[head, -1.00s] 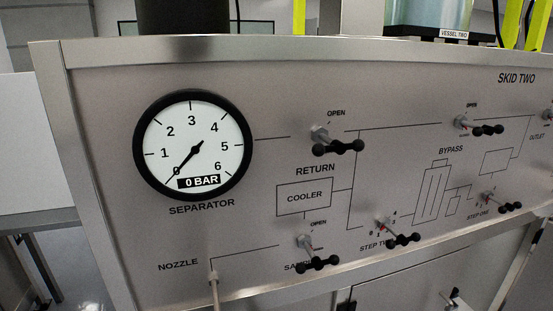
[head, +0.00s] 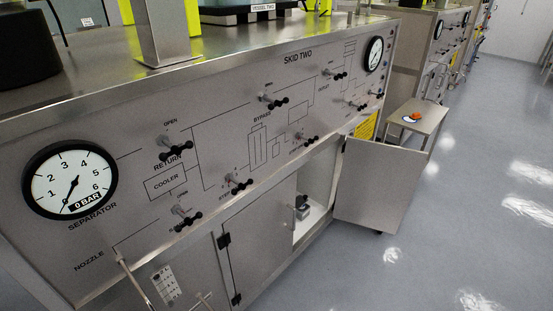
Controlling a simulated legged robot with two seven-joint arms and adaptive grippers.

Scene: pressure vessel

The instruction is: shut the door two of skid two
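The skid two panel (head: 215,105) fills the left and middle of the head view, with its name printed near the top. Below it, a grey cabinet door (head: 380,185) stands open, swung outward on the right of its opening. No number shows on it, so I cannot tell from print that it is door two. The opening (head: 315,185) shows a pale interior with a small dark object (head: 302,207) inside. A door to its left (head: 258,240) looks shut, with black hinges on its left edge. Neither gripper is in view.
A small table (head: 425,118) with an orange item (head: 415,115) stands beyond the open door. More skids (head: 440,45) line the back. The grey floor (head: 470,210) right of the door is clear. Black-handled valves (head: 180,150) stick out from the panel.

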